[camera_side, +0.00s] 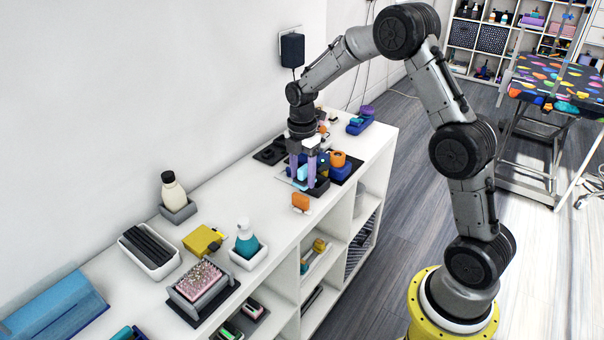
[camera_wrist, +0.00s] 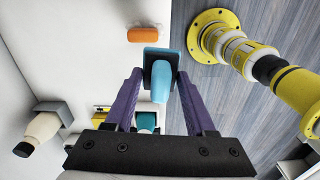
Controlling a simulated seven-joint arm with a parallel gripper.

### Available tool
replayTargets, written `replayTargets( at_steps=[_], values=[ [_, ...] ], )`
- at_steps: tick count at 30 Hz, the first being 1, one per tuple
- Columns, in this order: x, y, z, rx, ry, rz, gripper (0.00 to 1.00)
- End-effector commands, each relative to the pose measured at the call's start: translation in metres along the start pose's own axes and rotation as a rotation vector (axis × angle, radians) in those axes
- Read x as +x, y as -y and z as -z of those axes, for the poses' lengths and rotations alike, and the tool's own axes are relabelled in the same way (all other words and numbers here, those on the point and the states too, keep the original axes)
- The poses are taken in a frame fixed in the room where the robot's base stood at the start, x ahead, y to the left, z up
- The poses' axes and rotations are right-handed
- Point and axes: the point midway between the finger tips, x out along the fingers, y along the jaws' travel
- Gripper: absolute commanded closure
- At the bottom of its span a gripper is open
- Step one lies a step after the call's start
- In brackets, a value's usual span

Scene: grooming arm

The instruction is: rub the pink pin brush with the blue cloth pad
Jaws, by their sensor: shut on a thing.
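The pink pin brush (camera_side: 200,281) sits pins-up in a grey holder on a black mat, near the front of the white counter in the side view. My gripper (camera_side: 302,180) is well away from it, farther back along the counter, pointing down. Its purple fingers are shut on the blue cloth pad (camera_side: 302,173), whose light blue part shows between them. In the wrist view the pad (camera_wrist: 160,82) lies between the fingertips (camera_wrist: 160,76), with a darker teal plate behind its light blue grip. I cannot tell whether the pad touches the counter. The brush is not clearly visible in the wrist view.
A teal pump bottle (camera_side: 247,240), yellow block (camera_side: 203,239), cream bottle (camera_side: 173,190) and tray of dark bars (camera_side: 148,247) stand near the brush. An orange block (camera_side: 300,201) lies before my gripper. The wall closes the left side.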

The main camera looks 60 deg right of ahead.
Motion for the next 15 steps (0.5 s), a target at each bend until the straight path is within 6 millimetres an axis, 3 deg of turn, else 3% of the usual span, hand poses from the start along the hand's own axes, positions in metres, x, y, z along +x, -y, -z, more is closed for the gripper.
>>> replayTargets(
  at_steps=[5,11,15],
  values=[
    [-0.012,-0.014,0.005,0.154,0.000,-0.002,0.89],
    [-0.023,-0.043,0.058,0.240,0.002,-0.003,0.89],
    [-0.029,-0.058,0.111,0.250,0.003,-0.006,0.89]
  ],
)
